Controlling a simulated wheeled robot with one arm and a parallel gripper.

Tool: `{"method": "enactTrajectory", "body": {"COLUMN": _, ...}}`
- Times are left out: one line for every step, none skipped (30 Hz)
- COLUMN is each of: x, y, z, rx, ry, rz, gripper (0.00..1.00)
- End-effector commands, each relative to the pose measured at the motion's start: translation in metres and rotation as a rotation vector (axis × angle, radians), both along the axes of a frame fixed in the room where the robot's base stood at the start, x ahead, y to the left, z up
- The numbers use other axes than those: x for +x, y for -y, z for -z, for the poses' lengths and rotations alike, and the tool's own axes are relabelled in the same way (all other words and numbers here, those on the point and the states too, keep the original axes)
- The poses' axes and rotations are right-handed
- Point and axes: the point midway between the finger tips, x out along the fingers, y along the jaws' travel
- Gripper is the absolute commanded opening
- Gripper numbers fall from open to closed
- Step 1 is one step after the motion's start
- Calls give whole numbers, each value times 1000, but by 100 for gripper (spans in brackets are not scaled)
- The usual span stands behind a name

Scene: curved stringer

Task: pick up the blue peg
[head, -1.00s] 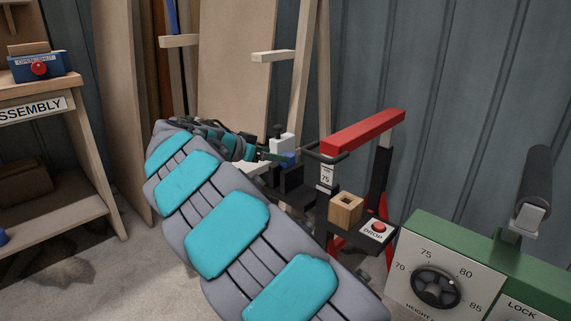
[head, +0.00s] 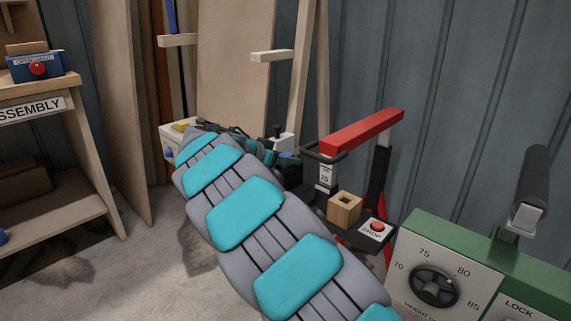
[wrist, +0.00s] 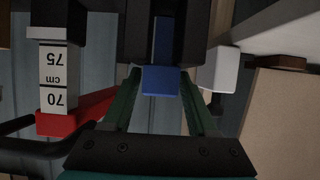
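The blue peg (wrist: 161,80) shows in the middle of the wrist view, its near end facing me. Its farther part runs between black blocks of a dark holder (wrist: 195,35). My gripper (wrist: 160,74) has green fingers standing apart, one on each side of the peg. The fingertips are close to its sides; contact cannot be made out. In the head view my arm hides the peg and most of the gripper.
A wooden block with a square hole (head: 344,209) and a red DROP button (head: 377,227) stand right of my arm. A red bar (head: 362,131) rises behind them. A green control box (head: 470,262) is at the lower right. A white block (wrist: 220,70) is right of the peg.

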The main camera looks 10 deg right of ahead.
Motion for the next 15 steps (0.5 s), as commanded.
{"method": "enactTrajectory", "body": {"x": 0, "y": 0, "z": 0, "rx": 0, "ry": 0, "rz": 0, "gripper": 52}}
{"method": "enactTrajectory", "body": {"x": 0, "y": 0, "z": 0, "rx": 0, "ry": 0, "rz": 0, "gripper": 48}}
{"method": "enactTrajectory", "body": {"x": 0, "y": 0, "z": 0, "rx": 0, "ry": 0, "rz": 0, "gripper": 44}}
{"method": "enactTrajectory", "body": {"x": 0, "y": 0, "z": 0, "rx": 0, "ry": 0, "rz": 0, "gripper": 41}}
{"method": "enactTrajectory", "body": {"x": 0, "y": 0, "z": 0, "rx": 0, "ry": 0, "rz": 0, "gripper": 37}}
{"method": "enactTrajectory", "body": {"x": 0, "y": 0, "z": 0, "rx": 0, "ry": 0, "rz": 0, "gripper": 33}}
{"method": "enactTrajectory", "body": {"x": 0, "y": 0, "z": 0, "rx": 0, "ry": 0, "rz": 0, "gripper": 29}}
{"method": "enactTrajectory", "body": {"x": 0, "y": 0, "z": 0, "rx": 0, "ry": 0, "rz": 0, "gripper": 26}}
{"method": "enactTrajectory", "body": {"x": 0, "y": 0, "z": 0, "rx": 0, "ry": 0, "rz": 0, "gripper": 22}}
{"method": "enactTrajectory", "body": {"x": 0, "y": 0, "z": 0, "rx": 0, "ry": 0, "rz": 0, "gripper": 18}}
{"method": "enactTrajectory", "body": {"x": 0, "y": 0, "z": 0, "rx": 0, "ry": 0, "rz": 0, "gripper": 15}}
{"method": "enactTrajectory", "body": {"x": 0, "y": 0, "z": 0, "rx": 1, "ry": -1, "rz": 0, "gripper": 10}}
{"method": "enactTrajectory", "body": {"x": 0, "y": 0, "z": 0, "rx": 1, "ry": -1, "rz": 0, "gripper": 7}}
{"method": "enactTrajectory", "body": {"x": 0, "y": 0, "z": 0, "rx": 1, "ry": -1, "rz": 0, "gripper": 4}}
{"method": "enactTrajectory", "body": {"x": 0, "y": 0, "z": 0, "rx": 1, "ry": -1, "rz": 0, "gripper": 0}}
